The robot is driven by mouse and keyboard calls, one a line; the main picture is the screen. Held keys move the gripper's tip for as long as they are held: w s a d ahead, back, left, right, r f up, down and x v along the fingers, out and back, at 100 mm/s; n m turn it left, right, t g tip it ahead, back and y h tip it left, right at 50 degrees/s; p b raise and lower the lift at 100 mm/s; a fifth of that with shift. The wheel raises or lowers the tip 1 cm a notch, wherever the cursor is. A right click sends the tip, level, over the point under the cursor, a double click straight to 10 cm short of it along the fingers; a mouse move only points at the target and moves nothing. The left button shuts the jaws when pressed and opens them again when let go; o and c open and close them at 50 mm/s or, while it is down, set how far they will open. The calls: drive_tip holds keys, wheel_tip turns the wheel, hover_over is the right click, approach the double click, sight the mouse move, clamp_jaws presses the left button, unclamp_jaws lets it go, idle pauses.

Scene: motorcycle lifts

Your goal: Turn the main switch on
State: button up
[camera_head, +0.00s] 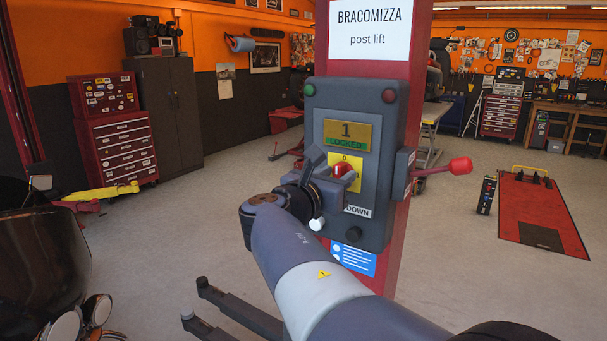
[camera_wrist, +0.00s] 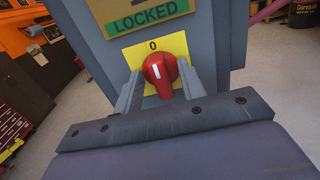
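The main switch (camera_head: 341,170) is a red rotary knob on a yellow plate on the post lift's grey control box (camera_head: 391,120). In the wrist view the knob (camera_wrist: 160,71) has its white mark pointing up to the "0". The display (camera_head: 347,136) above reads "1" and "LOCKED". My gripper (camera_wrist: 159,80) is at the knob, with one finger on each side of it. The fingers look spread, with a narrow gap to the knob; contact cannot be made out. In the head view my gripper (camera_head: 331,172) partly covers the yellow plate.
The box has a green lamp (camera_head: 310,90) and a red lamp (camera_head: 388,95) on top. A white-tipped lever (camera_head: 317,224) and a "DOWN" label (camera_head: 357,211) sit below the switch. A red-knobbed lever (camera_head: 459,166) sticks out at right.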

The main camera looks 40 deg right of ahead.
clamp_jaws()
idle(0.4)
drive_tip(key=shift+b, duration=0.35)
drive_tip(key=shift+s+d+f+m+b, duration=0.1)
drive_tip(key=shift+m+b, duration=2.7)
drive_tip(key=shift+m, duration=0.15)
drive_tip(key=shift+s+a+f+m+b, duration=0.1)
drive_tip(key=shift+f+m+b, duration=0.05)
drive_tip(key=shift+m+b, duration=2.7)
drive_tip(key=shift+d+f+m+b, duration=0.1)
drive_tip(key=shift+m+b, duration=2.6)
drive_tip(key=shift+m, duration=0.6)
